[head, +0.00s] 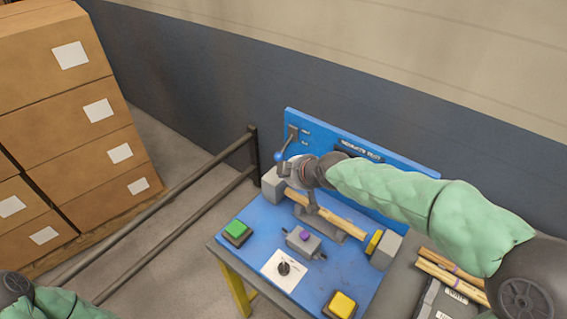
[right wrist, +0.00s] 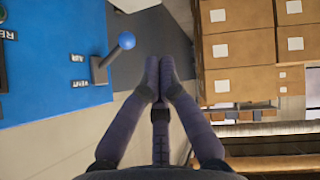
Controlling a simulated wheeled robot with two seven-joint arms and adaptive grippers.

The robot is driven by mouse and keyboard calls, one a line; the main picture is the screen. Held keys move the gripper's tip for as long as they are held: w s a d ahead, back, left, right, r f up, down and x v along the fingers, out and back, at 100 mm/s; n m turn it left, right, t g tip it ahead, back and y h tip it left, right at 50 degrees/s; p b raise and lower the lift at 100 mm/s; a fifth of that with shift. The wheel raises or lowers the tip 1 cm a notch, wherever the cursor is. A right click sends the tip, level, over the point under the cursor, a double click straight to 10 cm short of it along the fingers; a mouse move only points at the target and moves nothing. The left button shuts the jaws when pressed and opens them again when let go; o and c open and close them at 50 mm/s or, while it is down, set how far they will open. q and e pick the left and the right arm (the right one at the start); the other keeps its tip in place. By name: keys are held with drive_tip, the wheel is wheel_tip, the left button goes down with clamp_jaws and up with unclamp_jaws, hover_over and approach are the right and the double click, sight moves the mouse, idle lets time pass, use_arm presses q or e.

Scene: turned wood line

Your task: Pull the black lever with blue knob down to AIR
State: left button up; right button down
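In the right wrist view the panel appears upside down, with the blue knob (right wrist: 127,40) on the black lever (right wrist: 101,68). The knob lies toward the AIR label side; the lever's exact setting is unclear. My right gripper (head: 281,170) is just by the knob in the head view. In the right wrist view its fingers (right wrist: 160,75) are together, empty, beside the knob and apart from it. My left gripper is out of view.
The blue bench (head: 262,222) holds a turned wood piece (head: 340,222), a green button (head: 236,230), a yellow button (head: 342,304) and a black dial (head: 284,268). A metal rail (head: 190,180) runs left of the bench. Stacked boxes (head: 70,120) stand farther left.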

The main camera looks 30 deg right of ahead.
drive_tip(key=s, duration=0.2)
drive_tip(key=a, duration=0.1)
drive_tip(key=shift+s+r, duration=0.35)
drive_tip(key=shift+s, duration=0.05)
drive_tip(key=shift+f, duration=0.1)
